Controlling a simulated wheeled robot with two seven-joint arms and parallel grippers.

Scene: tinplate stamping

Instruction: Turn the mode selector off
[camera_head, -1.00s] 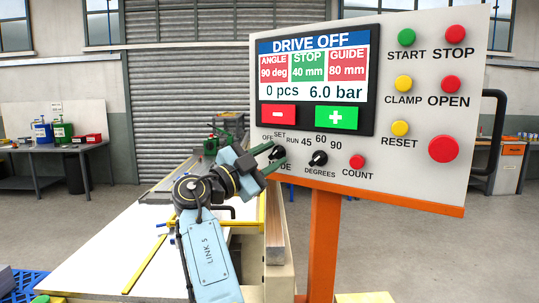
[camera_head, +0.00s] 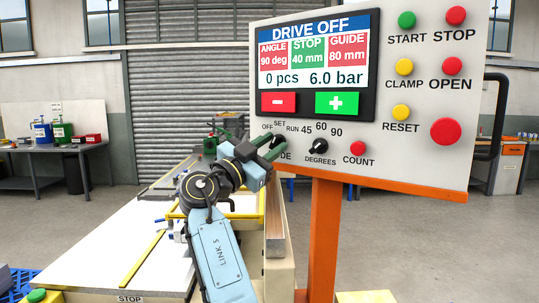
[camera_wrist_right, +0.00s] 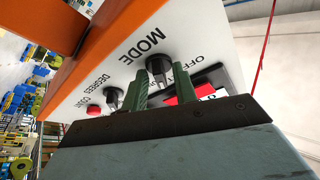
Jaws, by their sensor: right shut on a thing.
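The mode selector (camera_head: 277,140) is a black knob at the lower left of the control panel, with OFF, SET and RUN printed around it. My right gripper (camera_head: 271,145) has its two green fingers at this knob and partly hides it and the MODE label. In the wrist view the right gripper (camera_wrist_right: 161,78) has one finger on each side of the black mode knob (camera_wrist_right: 158,66), shut on it. The exact position of the knob's pointer is hard to tell. My left gripper is not in view.
The degrees knob (camera_head: 318,146) and the red count button (camera_head: 358,148) are right of the selector. The screen (camera_head: 314,65) above reads DRIVE OFF. Several coloured buttons fill the panel's right side. An orange post (camera_head: 324,240) stands below.

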